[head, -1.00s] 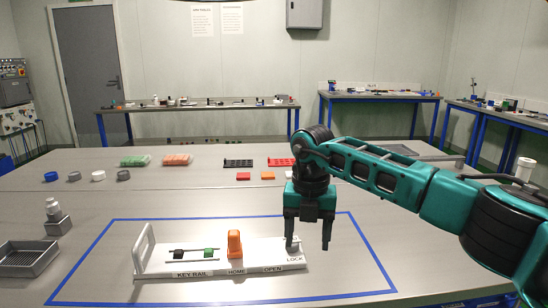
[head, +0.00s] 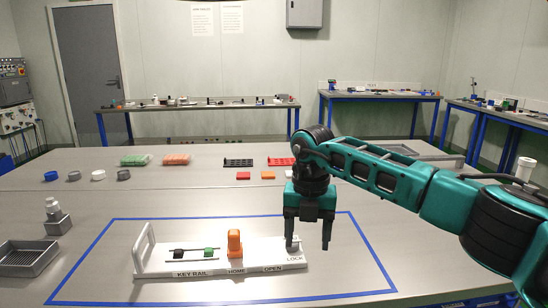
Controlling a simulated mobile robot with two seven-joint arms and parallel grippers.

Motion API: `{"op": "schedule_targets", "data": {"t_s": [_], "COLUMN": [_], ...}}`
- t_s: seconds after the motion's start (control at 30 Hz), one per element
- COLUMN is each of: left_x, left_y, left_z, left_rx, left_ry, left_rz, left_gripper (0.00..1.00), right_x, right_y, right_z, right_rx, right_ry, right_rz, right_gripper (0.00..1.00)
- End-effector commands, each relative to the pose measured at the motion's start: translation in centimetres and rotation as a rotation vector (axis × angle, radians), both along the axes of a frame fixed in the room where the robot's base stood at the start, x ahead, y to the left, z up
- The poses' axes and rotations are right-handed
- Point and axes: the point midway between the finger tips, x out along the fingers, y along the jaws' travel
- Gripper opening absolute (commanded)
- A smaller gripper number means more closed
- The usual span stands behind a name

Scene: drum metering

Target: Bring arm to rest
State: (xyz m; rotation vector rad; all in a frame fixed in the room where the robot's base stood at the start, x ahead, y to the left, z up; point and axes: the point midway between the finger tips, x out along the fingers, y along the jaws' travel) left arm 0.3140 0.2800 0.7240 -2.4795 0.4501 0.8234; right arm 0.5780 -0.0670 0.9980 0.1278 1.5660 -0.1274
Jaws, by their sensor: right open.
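My right gripper (head: 307,238) is open and points down, with its arm coming in from the right. It hangs at the right end of a white key rail fixture (head: 205,269), in front of the part labelled LOCK. A finger overlaps a grey post there in the picture; I cannot tell whether they touch. Nothing shows between the fingers. An orange block (head: 235,243) stands upright on the fixture by the HOME label. A black key (head: 177,253) and a green key (head: 209,252) sit on the rail to its left. My left gripper is not in view.
Blue tape (head: 95,258) outlines the area around the fixture. A grey tray (head: 28,258) and a small grey stand (head: 56,222) are at the left. Coloured rings, small blocks and racks (head: 239,162) lie farther back. The table right of the gripper, inside the tape, is clear.

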Motion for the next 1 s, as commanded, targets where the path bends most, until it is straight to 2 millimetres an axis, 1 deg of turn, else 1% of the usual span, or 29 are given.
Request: {"op": "schedule_targets", "data": {"t_s": [0.03,0.1,0.33,0.53,0.6,0.67,0.7,0.77,0.8,0.87,0.9,0.97,1.0], "left_x": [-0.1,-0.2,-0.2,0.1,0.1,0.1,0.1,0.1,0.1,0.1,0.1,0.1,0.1], "left_y": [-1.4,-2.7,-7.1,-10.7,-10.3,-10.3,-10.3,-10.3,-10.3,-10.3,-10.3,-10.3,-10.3], "left_z": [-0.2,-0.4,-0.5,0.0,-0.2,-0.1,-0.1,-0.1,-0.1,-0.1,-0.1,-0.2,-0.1], "left_rx": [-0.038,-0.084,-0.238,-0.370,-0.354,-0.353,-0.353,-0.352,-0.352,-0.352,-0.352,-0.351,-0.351], "left_ry": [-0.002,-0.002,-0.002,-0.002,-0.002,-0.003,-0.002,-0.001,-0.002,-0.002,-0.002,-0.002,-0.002], "left_rz": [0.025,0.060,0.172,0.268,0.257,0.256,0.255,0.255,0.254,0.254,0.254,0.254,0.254], "left_gripper": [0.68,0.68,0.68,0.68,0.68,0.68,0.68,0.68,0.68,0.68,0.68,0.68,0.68], "right_x": [0.0,0.0,0.0,-0.1,-1.8,-3.1,-4.1,-5.7,-6.8,-8.6,-9.8,-11.5,-12.5], "right_y": [0.0,0.0,0.0,0.1,3.0,5.2,6.7,9.0,10.5,12.8,14.4,16.5,17.7], "right_z": [0.0,0.0,0.0,-0.2,-2.7,-4.1,-4.9,-6.0,-6.5,-7.1,-7.2,-7.1,-6.7], "right_rx": [0.000,0.000,0.000,0.006,0.126,0.228,0.300,0.416,0.500,0.637,0.736,0.896,1.005], "right_ry": [0.000,0.000,0.000,0.003,0.055,0.090,0.114,0.149,0.171,0.208,0.230,0.261,0.279], "right_rz": [0.000,0.000,0.000,0.003,0.060,0.095,0.117,0.144,0.157,0.168,0.168,0.152,0.131], "right_gripper": [0.65,0.65,0.65,0.65,0.65,0.65,0.65,0.65,0.65,0.65,0.65,0.65,0.65]}}
